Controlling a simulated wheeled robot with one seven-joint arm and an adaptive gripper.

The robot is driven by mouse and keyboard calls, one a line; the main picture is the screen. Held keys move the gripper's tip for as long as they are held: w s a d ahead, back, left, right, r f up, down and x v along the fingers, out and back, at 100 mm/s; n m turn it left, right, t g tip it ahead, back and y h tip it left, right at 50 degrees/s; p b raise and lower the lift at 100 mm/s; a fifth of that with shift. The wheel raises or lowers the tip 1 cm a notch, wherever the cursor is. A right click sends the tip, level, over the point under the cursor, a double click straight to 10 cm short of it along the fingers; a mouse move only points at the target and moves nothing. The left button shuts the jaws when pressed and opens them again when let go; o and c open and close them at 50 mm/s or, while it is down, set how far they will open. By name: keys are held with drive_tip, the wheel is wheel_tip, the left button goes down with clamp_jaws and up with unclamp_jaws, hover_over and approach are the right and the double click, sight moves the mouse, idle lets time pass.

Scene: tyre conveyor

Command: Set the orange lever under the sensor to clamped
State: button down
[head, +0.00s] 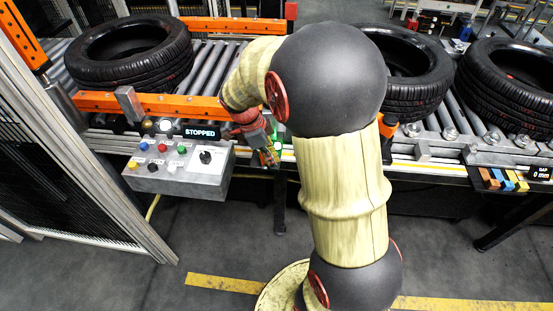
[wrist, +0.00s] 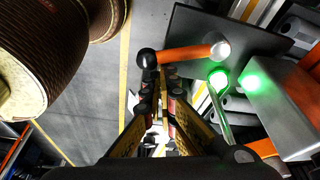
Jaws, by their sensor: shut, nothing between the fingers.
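The orange lever (wrist: 185,54) shows in the wrist view, on a dark plate (wrist: 205,28). Its black knob (wrist: 147,58) is at the left end and its bright pivot at the right end. My gripper (wrist: 160,82) is shut and empty, with its fingertips just below the lever near the knob; I cannot tell whether they touch it. A grey metal box (wrist: 288,95) with a glowing green light, perhaps the sensor, is right of the lever. In the head view my gripper (head: 268,154) is at the conveyor's front edge, and I cannot make out the lever.
A control box (head: 178,167) with coloured buttons and a knob is left of my gripper, below a display reading STOPPED (head: 200,132). Tyres (head: 130,55) lie on the rollers. Coloured blocks (head: 503,179) sit at the right front edge. A metal-framed fence (head: 75,120) stands at left.

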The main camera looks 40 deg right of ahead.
drive_tip(key=shift+w+a+m+g, duration=0.15)
drive_tip(key=shift+w+a+m, duration=0.1)
drive_tip(key=shift+a+m, duration=0.35)
drive_tip(key=shift+w+a+m+g, duration=0.15)
drive_tip(key=shift+w+a+m, duration=0.05)
drive_tip(key=shift+a+m, duration=0.4)
drive_tip(key=shift+d, duration=0.1)
